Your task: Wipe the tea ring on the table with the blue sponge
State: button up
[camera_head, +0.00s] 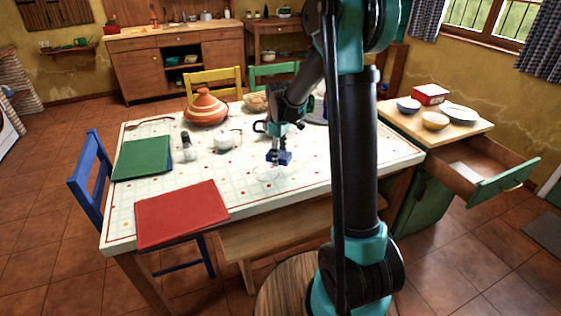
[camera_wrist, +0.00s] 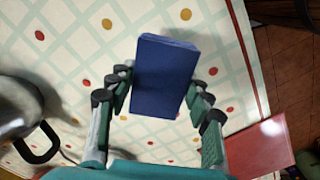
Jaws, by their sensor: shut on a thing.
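The blue sponge (camera_wrist: 163,75) is between the fingers of my gripper (camera_wrist: 160,88) in the wrist view, and the fingers are shut on it. In the head view my gripper (camera_head: 278,152) holds the sponge (camera_head: 285,158) just above the table (camera_head: 300,178); whether it touches the cloth I cannot tell. The tea ring (camera_head: 268,173) is a faint circle on the tablecloth, just in front of and slightly left of the sponge. I cannot make out the ring in the wrist view.
A red placemat (camera_head: 182,213) and a green placemat (camera_head: 143,157) lie at left. A bench (camera_head: 275,230) runs along the front. An open drawer (camera_head: 480,170) is at right.

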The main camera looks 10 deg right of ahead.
jog(key=shift+r, duration=1.4)
